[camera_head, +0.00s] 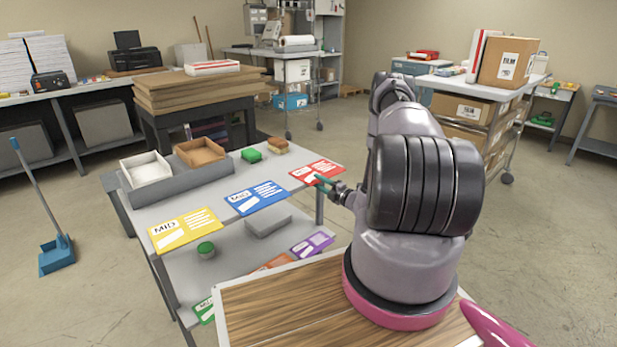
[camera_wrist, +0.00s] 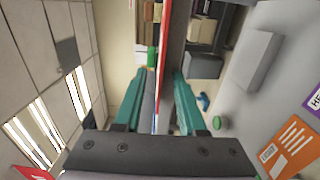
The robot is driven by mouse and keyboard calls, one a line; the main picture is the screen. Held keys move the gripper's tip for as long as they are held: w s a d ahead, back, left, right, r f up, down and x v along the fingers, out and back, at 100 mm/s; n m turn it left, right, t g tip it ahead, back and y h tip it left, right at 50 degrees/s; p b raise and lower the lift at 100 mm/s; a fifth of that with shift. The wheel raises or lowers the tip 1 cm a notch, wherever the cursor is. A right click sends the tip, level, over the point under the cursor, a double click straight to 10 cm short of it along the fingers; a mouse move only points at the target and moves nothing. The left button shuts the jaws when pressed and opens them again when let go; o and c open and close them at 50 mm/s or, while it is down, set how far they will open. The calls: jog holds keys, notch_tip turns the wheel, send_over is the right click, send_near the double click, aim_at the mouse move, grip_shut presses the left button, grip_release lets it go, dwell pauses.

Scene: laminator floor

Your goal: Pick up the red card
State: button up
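The red card (camera_head: 312,170) lies flat at the right end of the upper grey table top, near its edge. My gripper (camera_head: 322,181) is at the card's near right edge, with teal fingers. In the wrist view the card shows edge-on as a thin red strip (camera_wrist: 164,60) running between the two fingers of my gripper (camera_wrist: 158,74). The fingers are apart, one on each side of the card, with gaps visible. A blue card (camera_head: 256,196) and a yellow card (camera_head: 184,229) lie farther left along the same edge.
The lower shelf holds an orange card (camera_wrist: 287,146), a purple card (camera_head: 312,243) and a grey block (camera_wrist: 254,60).

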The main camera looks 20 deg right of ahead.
jog(key=shift+c, duration=0.3)
grip_shut()
dwell(1.1)
